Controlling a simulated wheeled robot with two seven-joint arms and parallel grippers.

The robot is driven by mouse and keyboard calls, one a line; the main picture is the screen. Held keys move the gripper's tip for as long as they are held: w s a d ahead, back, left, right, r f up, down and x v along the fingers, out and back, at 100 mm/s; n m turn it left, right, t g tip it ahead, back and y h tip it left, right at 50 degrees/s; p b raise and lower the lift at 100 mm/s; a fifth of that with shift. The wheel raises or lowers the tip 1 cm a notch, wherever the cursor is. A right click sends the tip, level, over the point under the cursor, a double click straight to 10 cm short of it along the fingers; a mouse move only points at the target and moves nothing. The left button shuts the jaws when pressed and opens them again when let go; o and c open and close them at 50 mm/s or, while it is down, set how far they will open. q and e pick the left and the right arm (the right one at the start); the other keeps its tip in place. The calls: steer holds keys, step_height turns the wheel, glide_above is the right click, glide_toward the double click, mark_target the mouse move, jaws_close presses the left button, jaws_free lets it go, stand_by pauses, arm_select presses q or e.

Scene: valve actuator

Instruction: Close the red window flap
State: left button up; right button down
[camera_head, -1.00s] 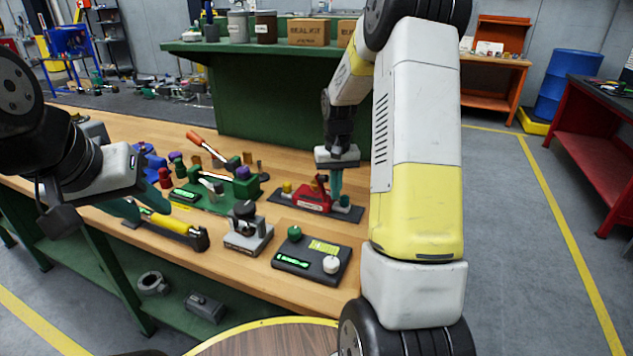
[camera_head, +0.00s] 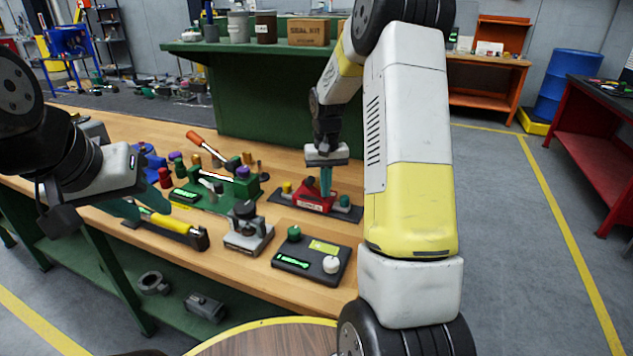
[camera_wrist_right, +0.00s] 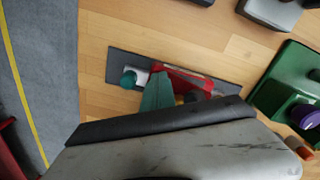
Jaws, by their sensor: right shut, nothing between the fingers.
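The red device (camera_head: 313,203) sits on a dark base plate in the middle of the bench. It carries a red window flap, but the flap's exact angle is hard to make out. My right gripper (camera_head: 326,192) points down with its teal fingers together and empty, close over the device's right part. In the right wrist view the shut fingers (camera_wrist_right: 157,92) overlap the near edge of the red device (camera_wrist_right: 190,82); I cannot tell whether they touch it. My left gripper (camera_head: 152,204) is at the left, above a yellow-handled fixture, its teal fingers apart and apparently empty.
A yellow cylinder fixture (camera_head: 176,225), a grey clamp device (camera_head: 247,232) and a dark box with green and white knobs (camera_head: 312,260) stand along the front. A green shelf wall rises behind.

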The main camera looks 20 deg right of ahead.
mark_target(310, 185)
steer(key=shift+w+a, duration=0.6)
steer(key=shift+a, duration=0.2)
steer(key=shift+w+a, duration=0.6)
steer(key=shift+a, duration=0.3)
steer(key=shift+w+a+r, duration=0.1)
steer(key=shift+w+a, duration=0.1)
steer(key=shift+w, duration=0.05)
steer(key=shift+r, duration=0.1)
steer(key=shift+w+a+r, duration=0.1)
steer(key=shift+w+r, duration=0.05)
steer(key=shift+r, duration=1.95)
steer(key=shift+a+r, duration=0.2)
steer(key=shift+r, duration=0.1)
steer(key=shift+s+d+r, duration=0.15)
steer(key=shift+d+r, duration=0.05)
steer(key=shift+r, duration=0.3)
steer(key=shift+s+d+r, duration=0.1)
steer(key=shift+d+r, duration=0.1)
steer(key=shift+r, duration=0.25)
